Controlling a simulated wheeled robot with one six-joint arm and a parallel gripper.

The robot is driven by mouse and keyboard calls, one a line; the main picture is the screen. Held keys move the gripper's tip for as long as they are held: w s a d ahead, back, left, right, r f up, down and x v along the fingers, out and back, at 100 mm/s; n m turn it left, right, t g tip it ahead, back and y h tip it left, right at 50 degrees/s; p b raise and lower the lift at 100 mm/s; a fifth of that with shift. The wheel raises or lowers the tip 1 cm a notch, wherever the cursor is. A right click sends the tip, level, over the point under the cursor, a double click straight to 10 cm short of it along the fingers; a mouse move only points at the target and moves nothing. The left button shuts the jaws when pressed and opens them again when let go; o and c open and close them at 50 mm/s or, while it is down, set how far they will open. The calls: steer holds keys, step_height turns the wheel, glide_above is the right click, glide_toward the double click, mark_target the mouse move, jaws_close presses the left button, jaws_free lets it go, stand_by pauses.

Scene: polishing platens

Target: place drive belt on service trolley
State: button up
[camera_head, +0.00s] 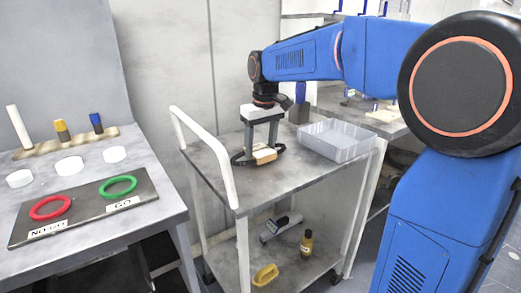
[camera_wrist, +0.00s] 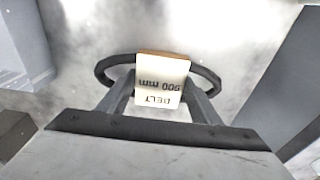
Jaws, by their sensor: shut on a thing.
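The drive belt (camera_wrist: 105,66) is a black loop with a tan and white block that carries a label reading "BELT 900 mm" or similar. It is at or just above the top of the service trolley (camera_head: 210,177) in the head view, where the belt also shows (camera_head: 239,159). My gripper (camera_head: 263,153) points down over the trolley top and is shut on the belt's labelled block (camera_wrist: 162,80). Whether the belt touches the surface is hard to tell.
A clear grey bin (camera_head: 337,142) stands on the trolley top, right of the belt. The trolley's white handle (camera_head: 205,150) rises at the left. The lower shelf holds a brown bottle (camera_head: 306,243) and a yellow object (camera_head: 265,275). A bench with gauge rings (camera_head: 118,187) is at left.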

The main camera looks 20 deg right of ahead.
mark_target(263, 152)
steer(key=shift+f, duration=0.35)
steer(key=shift+f, duration=0.1)
steer(key=o, duration=1.2)
steer(key=r, duration=0.4)
steer(key=s+r, duration=0.1)
steer(key=r, duration=0.7)
steer(key=shift+s+d, duration=0.25)
steer(key=s+d+f+m+t, duration=0.1)
steer(key=s+d+f, duration=0.1)
steer(key=s+f, duration=0.5)
steer(key=s+d+f+m+t, duration=0.1)
steer(key=s+d+f, duration=0.1)
steer(key=s+f, duration=0.5)
steer(key=s+d+f+m+t, duration=0.1)
steer(key=s+f, duration=0.7)
steer(key=s, duration=0.9)
steer(key=shift+s+d+m, duration=0.1)
steer(key=shift+d+m, duration=0.2)
steer(key=shift+d, duration=0.4)
